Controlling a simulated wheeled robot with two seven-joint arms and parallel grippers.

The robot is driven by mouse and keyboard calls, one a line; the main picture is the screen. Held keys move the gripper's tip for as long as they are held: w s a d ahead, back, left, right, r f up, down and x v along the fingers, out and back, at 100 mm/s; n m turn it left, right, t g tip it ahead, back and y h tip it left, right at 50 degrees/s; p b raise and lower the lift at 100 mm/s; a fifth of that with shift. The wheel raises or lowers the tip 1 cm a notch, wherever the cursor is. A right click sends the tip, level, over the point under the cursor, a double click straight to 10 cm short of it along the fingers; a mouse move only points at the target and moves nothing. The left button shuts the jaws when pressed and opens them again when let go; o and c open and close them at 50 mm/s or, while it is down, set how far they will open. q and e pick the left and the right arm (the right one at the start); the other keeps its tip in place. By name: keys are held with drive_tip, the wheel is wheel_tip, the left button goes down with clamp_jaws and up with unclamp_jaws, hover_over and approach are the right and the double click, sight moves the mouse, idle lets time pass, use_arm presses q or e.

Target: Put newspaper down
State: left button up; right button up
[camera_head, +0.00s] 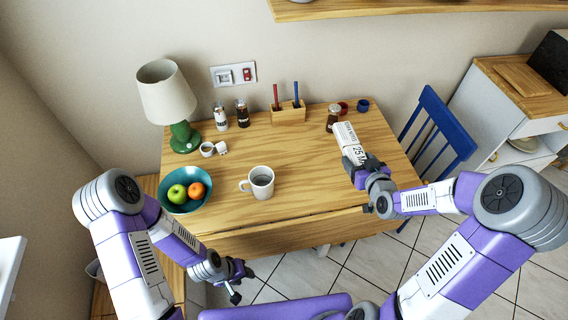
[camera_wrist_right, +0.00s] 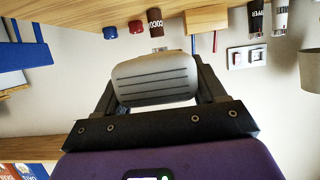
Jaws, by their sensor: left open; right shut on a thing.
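The newspaper (camera_head: 350,143) is a rolled white bundle with dark print, over the right part of the wooden table (camera_head: 300,160). My right gripper (camera_head: 362,163) is shut on its near end. In the right wrist view the newspaper (camera_wrist_right: 154,79) shows as a pale rounded end between the two fingers of the right gripper (camera_wrist_right: 155,85). I cannot tell whether the newspaper touches the table top. My left gripper (camera_head: 238,283) is open and empty, low in front of the table's near edge at the left.
A white mug (camera_head: 261,182) stands mid-table, with a teal fruit bowl (camera_head: 172,205) and green lamp (camera_head: 184,134) at left. A pen holder (camera_head: 289,112), brown jar (camera_head: 332,118) and small cups line the back. A blue chair (camera_head: 436,122) is at right.

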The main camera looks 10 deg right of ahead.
sight(352, 186)
drive_tip(key=shift+s+d+f, duration=0.1)
drive_tip(key=shift+d+f, duration=0.35)
wheel_tip(352, 186, down, 10)
drive_tip(key=b, duration=0.4)
drive_tip(key=shift+f, duration=0.1)
drive_tip(key=shift+f, duration=0.1)
drive_tip(key=o, duration=1.1)
